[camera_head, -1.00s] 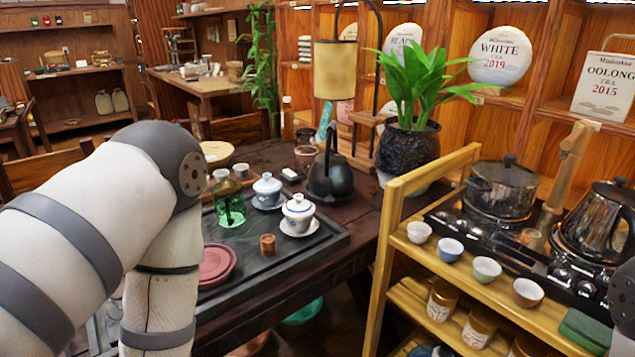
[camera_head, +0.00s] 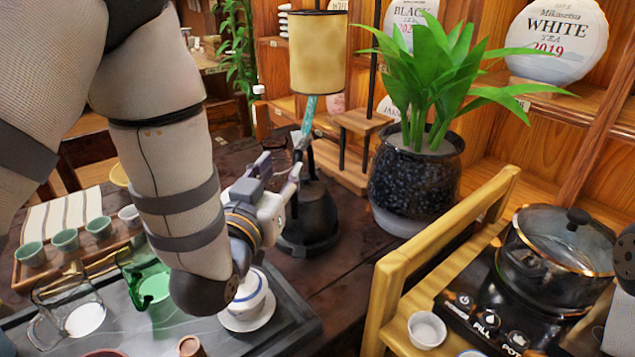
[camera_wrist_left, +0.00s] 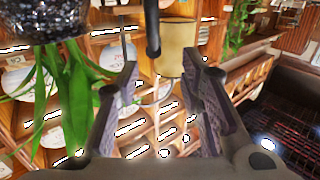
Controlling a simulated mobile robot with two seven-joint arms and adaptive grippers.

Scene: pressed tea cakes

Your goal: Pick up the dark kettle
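The dark kettle (camera_head: 318,215) stands upright on the dark wooden table, behind the tea tray and left of the plant pot in the head view. My left gripper (camera_head: 284,158) is beside its upper part and hides some of its left side and handle. In the left wrist view, which appears upside down, the two fingers (camera_wrist_left: 163,72) are spread apart. A dark upright piece, apparently the kettle's handle (camera_wrist_left: 153,32), shows between them with gaps on both sides. My right gripper is not in view.
The potted plant (camera_head: 415,185) stands close to the kettle's right, and the tan lantern (camera_head: 318,55) is behind it. A white lidded cup (camera_head: 248,298) is on the tea tray (camera_head: 290,322) below my left wrist. A glass pot (camera_head: 560,245) is at the right.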

